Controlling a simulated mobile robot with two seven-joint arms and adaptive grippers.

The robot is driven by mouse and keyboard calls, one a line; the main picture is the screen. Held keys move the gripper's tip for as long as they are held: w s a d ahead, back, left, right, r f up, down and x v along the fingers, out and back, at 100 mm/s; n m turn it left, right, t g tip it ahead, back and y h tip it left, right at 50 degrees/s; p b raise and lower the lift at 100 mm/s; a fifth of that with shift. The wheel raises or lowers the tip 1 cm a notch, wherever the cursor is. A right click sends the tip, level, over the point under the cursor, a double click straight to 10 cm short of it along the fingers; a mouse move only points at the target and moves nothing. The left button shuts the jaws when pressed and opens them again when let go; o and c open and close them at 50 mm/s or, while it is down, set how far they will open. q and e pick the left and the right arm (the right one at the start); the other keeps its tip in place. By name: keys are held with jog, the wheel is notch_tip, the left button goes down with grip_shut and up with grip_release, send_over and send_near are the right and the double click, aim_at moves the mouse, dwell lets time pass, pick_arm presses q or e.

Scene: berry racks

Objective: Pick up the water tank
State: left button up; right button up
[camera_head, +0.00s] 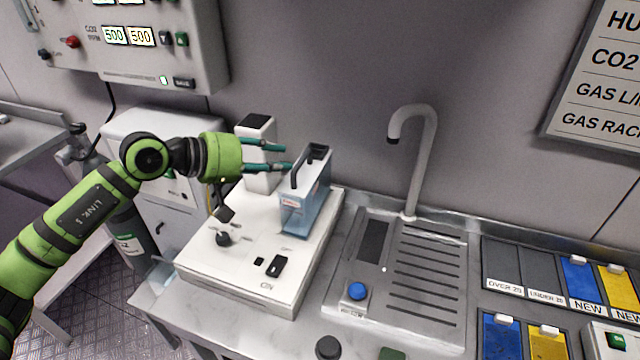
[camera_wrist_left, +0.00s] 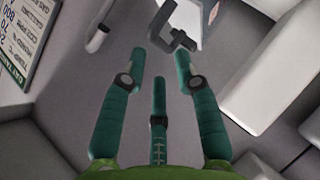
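The water tank (camera_head: 305,200) is a translucent blue box with a dark handle (camera_head: 296,168) on its top and side. It stands upright on the white machine (camera_head: 240,260). My left gripper (camera_head: 286,157) comes from the left, with its green fingers pointing at the handle. In the left wrist view the fingers of my left gripper (camera_wrist_left: 160,60) are spread, with nothing between them. The dark handle (camera_wrist_left: 174,30) is just beyond the fingertips and appears apart from them. Part of the tank (camera_wrist_left: 193,17) shows behind it. My right gripper is in neither view.
A white block with a dark top (camera_head: 256,124) stands behind the fingers on the machine. A tall curved faucet (camera_head: 424,150) and sink drain (camera_head: 410,260) are to the tank's right. Blue and yellow rack slots (camera_head: 500,335) lie farther right. A control panel (camera_head: 150,45) hangs upper left.

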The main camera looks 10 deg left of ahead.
aim_at(301, 159)
pick_arm(q)
jog(key=shift+w+d+f+p, duration=0.1)
jog(key=shift+w+d+p, duration=0.5)
jog(key=shift+w+d, duration=0.1)
jog(key=p+x, duration=0.2)
jog(key=x, duration=0.2)
jog(key=shift+w+d+f, duration=0.1)
jog(key=shift+d+f, duration=0.05)
jog(key=shift+w+d+f, duration=0.15)
grip_shut()
